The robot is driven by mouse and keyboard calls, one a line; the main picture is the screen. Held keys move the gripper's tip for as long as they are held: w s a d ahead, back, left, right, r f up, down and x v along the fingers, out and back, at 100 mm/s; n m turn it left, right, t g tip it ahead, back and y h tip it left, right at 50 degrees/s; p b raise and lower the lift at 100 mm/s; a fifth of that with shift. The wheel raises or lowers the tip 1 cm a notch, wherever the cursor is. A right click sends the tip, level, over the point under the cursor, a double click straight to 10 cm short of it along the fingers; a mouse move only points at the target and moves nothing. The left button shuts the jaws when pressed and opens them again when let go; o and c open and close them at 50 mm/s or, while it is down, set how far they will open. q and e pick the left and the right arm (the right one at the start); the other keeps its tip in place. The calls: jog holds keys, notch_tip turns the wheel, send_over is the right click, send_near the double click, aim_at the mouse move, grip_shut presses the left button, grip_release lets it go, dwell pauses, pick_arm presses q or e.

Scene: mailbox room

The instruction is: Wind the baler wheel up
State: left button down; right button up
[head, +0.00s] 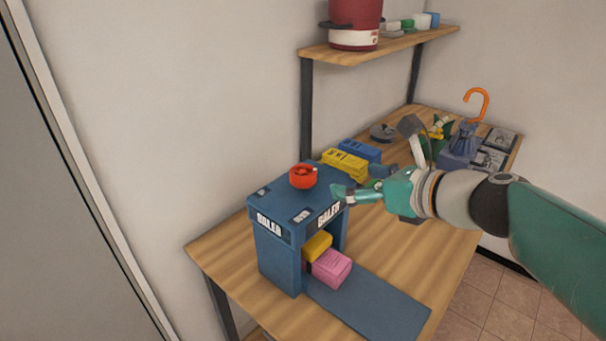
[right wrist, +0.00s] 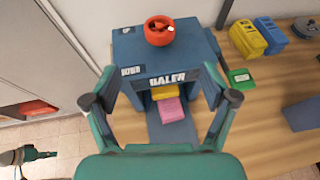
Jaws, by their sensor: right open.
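The baler (head: 275,235) is a dark blue box-shaped press on the wooden table. Its red wheel (head: 303,176) sits on top, and it also shows in the right wrist view (right wrist: 158,31). A yellow block (head: 317,246) and a pink block (head: 332,267) lie in the baler's opening, on its blue base plate. My right gripper (head: 345,193) is beside the baler's upper right edge, apart from the wheel. In the right wrist view my right gripper (right wrist: 162,100) is open and empty, its fingers spread in front of the baler face.
Yellow (head: 345,163) and blue (head: 360,150) boxes stand behind the baler. Farther back are an orange hook (head: 477,103) and several small items. A shelf (head: 390,42) above holds a red bucket (head: 354,22). The table's front left is clear.

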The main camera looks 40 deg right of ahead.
aim_at(308, 173)
jog(key=b+x, duration=0.3)
jog(key=x, duration=1.3)
jog(key=shift+f, duration=0.15)
jog(key=c, duration=1.2)
